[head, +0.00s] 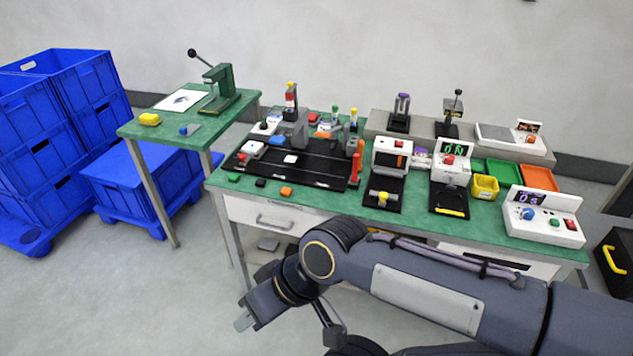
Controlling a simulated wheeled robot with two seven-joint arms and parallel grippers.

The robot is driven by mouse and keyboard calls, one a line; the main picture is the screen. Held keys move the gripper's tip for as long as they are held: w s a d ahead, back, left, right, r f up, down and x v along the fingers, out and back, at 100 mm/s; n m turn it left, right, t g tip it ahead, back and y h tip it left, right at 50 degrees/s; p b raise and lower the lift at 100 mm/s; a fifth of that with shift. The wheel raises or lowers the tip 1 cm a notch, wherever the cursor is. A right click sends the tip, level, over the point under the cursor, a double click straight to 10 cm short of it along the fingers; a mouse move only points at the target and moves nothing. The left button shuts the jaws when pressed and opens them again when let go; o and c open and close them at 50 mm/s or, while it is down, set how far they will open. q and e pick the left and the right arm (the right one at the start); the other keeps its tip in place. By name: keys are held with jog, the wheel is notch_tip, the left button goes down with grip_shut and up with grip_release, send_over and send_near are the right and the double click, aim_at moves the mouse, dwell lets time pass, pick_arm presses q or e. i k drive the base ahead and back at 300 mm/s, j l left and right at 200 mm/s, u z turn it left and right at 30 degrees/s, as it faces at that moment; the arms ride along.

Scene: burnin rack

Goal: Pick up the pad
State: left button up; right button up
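I cannot tell for sure which item is the pad. Small flat pieces lie along the front left edge of the green-topped bench (330,205): a green one (233,178), a black one (260,183) and an orange one (286,191). A white square piece (291,159) lies on the black mat (318,170) behind them. My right gripper (243,321) hangs low in front of the bench, below its top and apart from these pieces. Its fingers are small and seen from the side, so their opening is unclear. My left gripper is out of view.
Several machines, including a white box with a dial (543,217), crowd the bench. A yellow bin (484,187) and green and orange trays (539,177) are at right. A side table (222,118) carries a green press (220,88). Blue crates (90,75) stand left. Floor at front left is clear.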

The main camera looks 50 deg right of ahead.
aim_at(260, 183)
jog(key=z, duration=1.45)
